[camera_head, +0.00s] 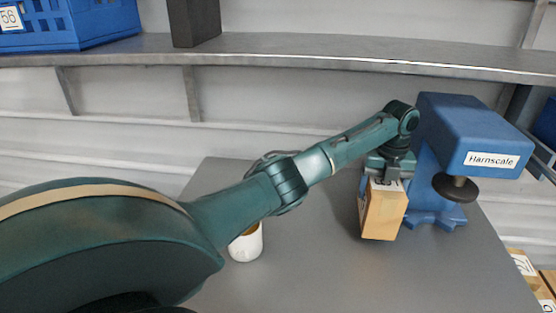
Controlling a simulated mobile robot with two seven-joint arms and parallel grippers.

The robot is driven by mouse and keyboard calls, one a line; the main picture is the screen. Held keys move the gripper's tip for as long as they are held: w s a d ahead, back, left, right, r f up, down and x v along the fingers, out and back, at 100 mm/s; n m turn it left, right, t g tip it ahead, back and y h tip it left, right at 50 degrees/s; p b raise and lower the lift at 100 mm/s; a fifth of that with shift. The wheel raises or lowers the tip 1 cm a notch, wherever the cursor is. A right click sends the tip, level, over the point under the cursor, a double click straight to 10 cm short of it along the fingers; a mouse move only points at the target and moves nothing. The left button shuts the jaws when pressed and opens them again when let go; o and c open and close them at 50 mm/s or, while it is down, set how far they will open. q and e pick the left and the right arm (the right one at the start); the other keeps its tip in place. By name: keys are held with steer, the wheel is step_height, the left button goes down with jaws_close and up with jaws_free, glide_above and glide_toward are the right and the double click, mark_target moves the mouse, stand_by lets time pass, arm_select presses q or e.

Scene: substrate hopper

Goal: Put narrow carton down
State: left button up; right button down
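The narrow carton (382,213) is a tan, upright box with a white printed label near its top, in the right half of the head view. My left gripper (387,174) comes down over its top and is shut on it. The gripper hides part of the carton's top. The carton is over the grey table (320,275), just left of the blue Harnscale device. I cannot tell whether its base touches the table. My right gripper is not in view.
The blue device (470,130) labelled Harnscale stands close to the carton. A white cup (247,245) is partly hidden behind my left arm. A grey shelf (300,52) holds a blue crate (100,25) and a dark block (195,22). The front middle of the table is clear.

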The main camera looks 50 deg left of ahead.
arm_select(q)
steer(key=shift+w+a+r, duration=0.1)
steer(key=shift+w+a, duration=0.1)
steer(key=shift+w, duration=0.1)
steer(key=shift+s+a, duration=0.1)
steer(key=shift+a, duration=0.2)
steer(key=shift+s+a+f+p, duration=0.55)
steer(key=shift+s+a+p, duration=0.2)
steer(key=shift+s+a, duration=1.3)
steer(key=shift+s+a+f+p, duration=0.7)
steer(key=shift+s+a, duration=1)
steer(key=shift+a, duration=0.6)
steer(key=shift+s+a+f+p, duration=0.45)
steer(key=shift+s+a+p, duration=0.4)
steer(key=shift+s+a, duration=1.2)
steer(key=shift+w+a, duration=0.15)
steer(key=o, duration=1.4)
steer(key=shift+f, duration=0.15)
steer(key=shift+c, duration=0.2)
step_height(320, 180, up, 8)
steer(key=shift+b, duration=0.4)
steer(key=shift+f, duration=0.2)
